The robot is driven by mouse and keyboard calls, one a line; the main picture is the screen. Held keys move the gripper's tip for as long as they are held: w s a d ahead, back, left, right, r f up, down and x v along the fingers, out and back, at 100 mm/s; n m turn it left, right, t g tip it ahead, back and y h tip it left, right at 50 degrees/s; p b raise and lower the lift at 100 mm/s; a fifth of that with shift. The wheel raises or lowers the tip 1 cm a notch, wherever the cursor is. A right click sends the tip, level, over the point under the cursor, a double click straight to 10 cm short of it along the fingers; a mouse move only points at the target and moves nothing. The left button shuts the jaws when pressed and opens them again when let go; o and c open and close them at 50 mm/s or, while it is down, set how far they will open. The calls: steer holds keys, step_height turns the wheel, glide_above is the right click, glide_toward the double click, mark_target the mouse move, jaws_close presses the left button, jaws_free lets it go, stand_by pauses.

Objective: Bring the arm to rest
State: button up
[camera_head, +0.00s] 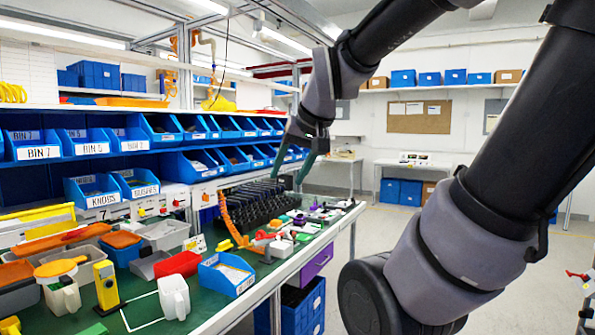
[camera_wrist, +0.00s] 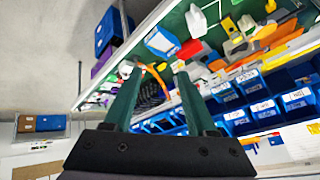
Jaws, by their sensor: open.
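My gripper (camera_head: 291,172) is at the end of my arm, in the middle of the head view, raised in front of the bench's far part. Its green fingers point down and are apart. In the wrist view my gripper (camera_wrist: 152,82) shows two green fingers spread with nothing between them. The workbench (camera_head: 207,325) with a green top lies below and to the left. I cannot tell whether a rotary switch is among the small parts on it.
Blue bins (camera_head: 92,140) line racks behind the bench. A black ribbed row (camera_head: 256,203), a red scoop (camera_head: 178,264) and a white jug (camera_head: 174,297) crowd the bench. A corkboard (camera_head: 419,117) hangs on the far wall. Open floor (camera_head: 385,232) lies right of the bench.

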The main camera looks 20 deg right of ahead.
steer(key=shift+m+y, duration=0.3)
steer(key=shift+m, duration=0.2)
steer(key=s, duration=0.4)
steer(key=shift+s+a+r, duration=0.1)
steer(key=shift+s+r, duration=0.25)
steer(key=shift+r, duration=0.05)
